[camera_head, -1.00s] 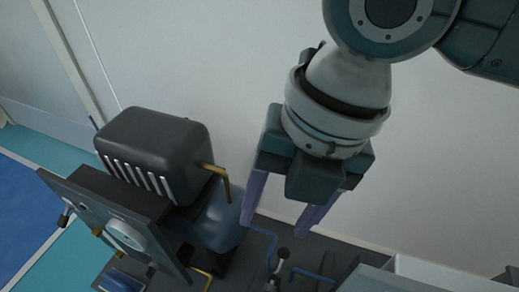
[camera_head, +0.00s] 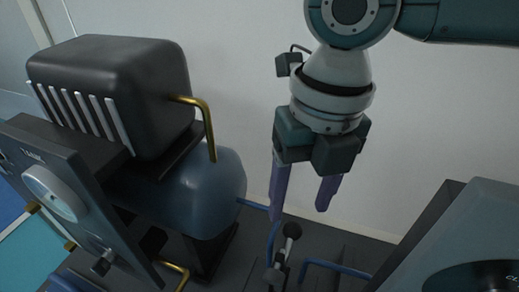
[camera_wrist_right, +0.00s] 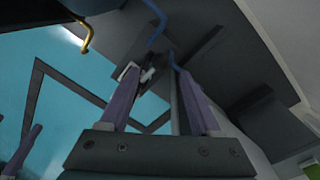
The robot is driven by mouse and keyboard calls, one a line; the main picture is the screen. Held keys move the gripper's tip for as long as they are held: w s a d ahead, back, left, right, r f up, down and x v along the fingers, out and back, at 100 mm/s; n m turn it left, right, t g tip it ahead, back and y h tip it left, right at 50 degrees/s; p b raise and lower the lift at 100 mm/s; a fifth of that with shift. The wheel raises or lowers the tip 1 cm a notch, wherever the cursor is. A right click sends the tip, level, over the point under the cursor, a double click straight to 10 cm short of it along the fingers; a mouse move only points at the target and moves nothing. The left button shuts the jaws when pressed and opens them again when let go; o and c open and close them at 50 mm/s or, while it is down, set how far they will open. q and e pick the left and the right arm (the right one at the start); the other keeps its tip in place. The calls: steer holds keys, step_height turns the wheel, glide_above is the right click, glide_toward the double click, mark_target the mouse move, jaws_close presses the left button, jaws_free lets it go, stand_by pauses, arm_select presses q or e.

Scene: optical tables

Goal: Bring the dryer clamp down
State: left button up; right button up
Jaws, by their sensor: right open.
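What looks like the dryer clamp (camera_head: 283,258) is a small grey lever with a dark knob, low in the head view between two blue pipes. It also shows in the wrist view as a pale and dark fitting (camera_wrist_right: 147,74), between the fingertips in the picture. My right gripper (camera_head: 300,202) points down above the lever with its two purple fingers apart and nothing between them. The fingers look apart from the lever. It fills the lower wrist view (camera_wrist_right: 157,85). A purple finger-like part (camera_wrist_right: 24,150), probably of my left gripper, shows at the left edge there.
A black motor (camera_head: 125,80) on a blue tank (camera_head: 205,190) with a gauge panel (camera_head: 85,205) stands left, its bent brass pipe (camera_head: 205,120) facing the gripper. A grey-blue housing (camera_head: 455,225) stands right. A pale wall is behind.

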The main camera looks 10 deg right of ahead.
mark_target(295, 225)
steer(key=f+b, duration=0.3)
steer(key=f, duration=0.2)
steer(key=shift+a+f, duration=0.15)
steer(key=shift+a, duration=0.05)
arm_select(q)
step_height(295, 225, down, 4)
steer(key=shift+d+f, duration=0.1)
steer(key=shift+f, duration=0.05)
arm_select(e)
jaws_close()
stand_by(0.8)
